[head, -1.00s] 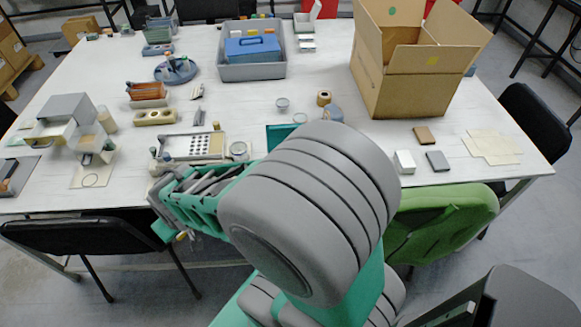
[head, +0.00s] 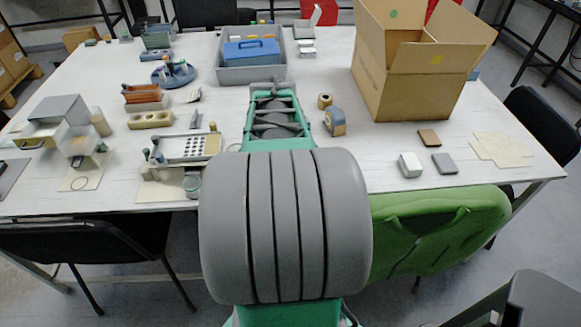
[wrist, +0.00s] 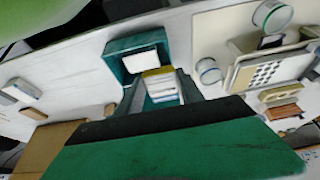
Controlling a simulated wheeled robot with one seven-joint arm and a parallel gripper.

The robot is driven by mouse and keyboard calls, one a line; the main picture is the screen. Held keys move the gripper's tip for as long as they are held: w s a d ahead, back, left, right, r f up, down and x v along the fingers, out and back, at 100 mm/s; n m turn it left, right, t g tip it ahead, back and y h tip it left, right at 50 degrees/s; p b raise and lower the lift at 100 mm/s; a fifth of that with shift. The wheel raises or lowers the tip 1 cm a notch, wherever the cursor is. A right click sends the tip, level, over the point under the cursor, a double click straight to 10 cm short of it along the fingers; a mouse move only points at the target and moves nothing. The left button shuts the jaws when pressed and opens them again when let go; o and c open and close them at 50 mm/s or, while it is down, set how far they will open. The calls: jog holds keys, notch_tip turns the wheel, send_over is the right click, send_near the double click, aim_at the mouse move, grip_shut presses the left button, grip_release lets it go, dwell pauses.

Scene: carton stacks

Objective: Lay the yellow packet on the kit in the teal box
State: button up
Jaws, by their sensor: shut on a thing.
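In the wrist view, my gripper (wrist: 160,81) is shut on the yellow packet (wrist: 158,72), which shows a yellow top edge and a pale striped side between the fingers. The teal box (wrist: 117,47) stands on the white table just beyond the fingertips. A white-topped kit (wrist: 140,62) lies inside it. The packet appears at the box's lower right in that picture; I cannot tell its height above the box. In the head view my arm hides the teal box and the packet.
A button tray (head: 190,147) stands left of my arm. A large open carton (head: 410,85) is at the right, with small boxes (head: 410,165) before it. A grey crate (head: 250,73) is at the back. A green chair (head: 435,225) stands at the near edge.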

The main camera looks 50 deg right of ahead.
jog(key=d+f, duration=0.1)
jog(key=f, duration=0.2)
jog(key=s+d+f, duration=0.1)
jog(key=d+f, duration=0.2)
jog(key=f, duration=0.2)
jog(key=shift+s+d+f, duration=0.35)
jog(key=shift+f, duration=0.2)
jog(key=shift+f, duration=0.1)
jog(key=o, duration=1.3)
